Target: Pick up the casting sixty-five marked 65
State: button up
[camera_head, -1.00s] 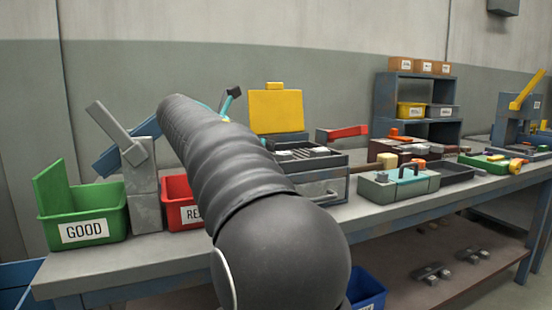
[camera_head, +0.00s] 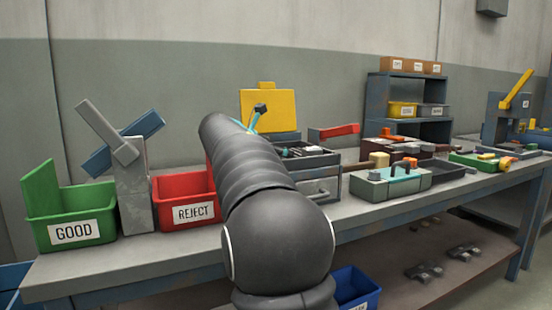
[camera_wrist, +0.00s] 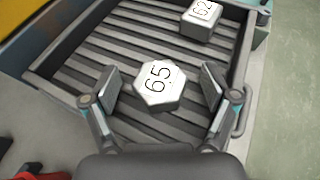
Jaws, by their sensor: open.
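The casting sixty-five (camera_wrist: 160,84) is a pale hexagonal block with 65 on its top. It sits on the ribbed grey tray (camera_wrist: 115,45) in the wrist view. My gripper (camera_wrist: 162,88) is open, with one finger to the left of the casting and one to the right. Gaps show between the casting and both fingers. I cannot tell how high the fingertips are above the ribs. In the head view my gripper (camera_head: 258,112) is small and mostly hidden behind my arm, over the tray unit (camera_head: 325,170) on the bench.
A second casting marked 62 (camera_wrist: 202,18) sits on the same tray, up and right of the first. The tray has raised side walls.

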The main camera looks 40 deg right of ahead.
jog(key=shift+d+f, duration=0.1)
jog(key=shift+d, duration=0.1)
jog(key=shift+c, duration=0.3)
jog(key=c, duration=1.2)
jog(key=shift+c, duration=0.2)
